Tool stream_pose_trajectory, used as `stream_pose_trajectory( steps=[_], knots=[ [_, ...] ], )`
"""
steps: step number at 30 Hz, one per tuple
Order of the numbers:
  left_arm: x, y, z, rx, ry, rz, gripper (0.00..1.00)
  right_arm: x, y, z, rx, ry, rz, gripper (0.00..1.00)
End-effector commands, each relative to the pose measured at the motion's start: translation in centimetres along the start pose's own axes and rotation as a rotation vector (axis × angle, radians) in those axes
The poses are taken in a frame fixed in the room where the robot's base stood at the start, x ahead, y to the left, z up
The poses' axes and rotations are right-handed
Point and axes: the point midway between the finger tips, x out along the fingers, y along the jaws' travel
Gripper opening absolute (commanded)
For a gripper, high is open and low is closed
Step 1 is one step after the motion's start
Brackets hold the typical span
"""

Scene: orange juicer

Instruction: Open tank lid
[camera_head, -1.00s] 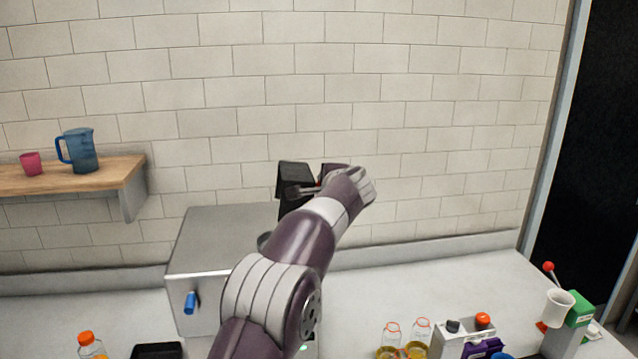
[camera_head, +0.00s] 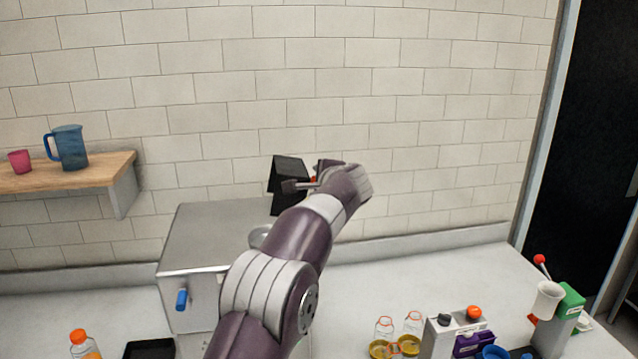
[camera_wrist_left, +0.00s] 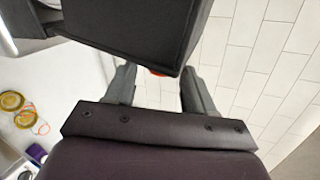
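The tank is a grey metal box (camera_head: 225,235) with a blue tap (camera_head: 182,299) on its front, partly hidden behind my left arm. A black panel (camera_head: 290,172), which looks like its lid, stands raised and tilted above the tank's right part. In the left wrist view the black panel (camera_wrist_left: 140,30) fills the top, close to the fingertips. My left gripper (camera_head: 305,185) is beside the panel's right side. Its two fingers are apart in the wrist view, with a small red part (camera_wrist_left: 158,73) showing between them. Whether the fingers touch the panel cannot be told. My right gripper is not in view.
A wooden shelf (camera_head: 110,172) at left holds a blue jug (camera_head: 70,148) and a pink cup (camera_head: 20,161). Along the counter's front are an orange-capped bottle (camera_head: 82,345), a black tray (camera_head: 150,349), glass jars, a white caddy (camera_head: 440,337) and a green carton (camera_head: 570,303).

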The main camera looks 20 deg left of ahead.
Motion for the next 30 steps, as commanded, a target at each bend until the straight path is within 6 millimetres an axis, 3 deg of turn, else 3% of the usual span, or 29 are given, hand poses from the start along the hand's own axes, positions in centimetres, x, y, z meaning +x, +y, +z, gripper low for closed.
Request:
stream_pose_trajectory(
  steps=[5, 12, 18, 22, 30],
  knots=[
    [-0.7, 0.2, -0.1, 0.0, 0.001, -0.001, 0.54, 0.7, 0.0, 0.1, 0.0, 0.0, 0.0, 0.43],
    [-6.7, 0.6, -0.2, -0.001, 0.003, -0.002, 0.54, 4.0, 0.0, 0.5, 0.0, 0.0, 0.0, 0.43],
    [-11.2, 0.3, -0.2, 0.0, 0.002, -0.002, 0.54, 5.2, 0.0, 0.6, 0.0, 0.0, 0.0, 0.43],
    [-12.4, 0.1, -0.1, 0.0, 0.0, 0.0, 0.54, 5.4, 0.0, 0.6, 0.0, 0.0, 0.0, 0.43],
    [-12.7, 0.0, -0.1, 0.0, 0.0, 0.001, 0.54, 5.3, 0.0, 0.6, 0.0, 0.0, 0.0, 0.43]
  ],
)
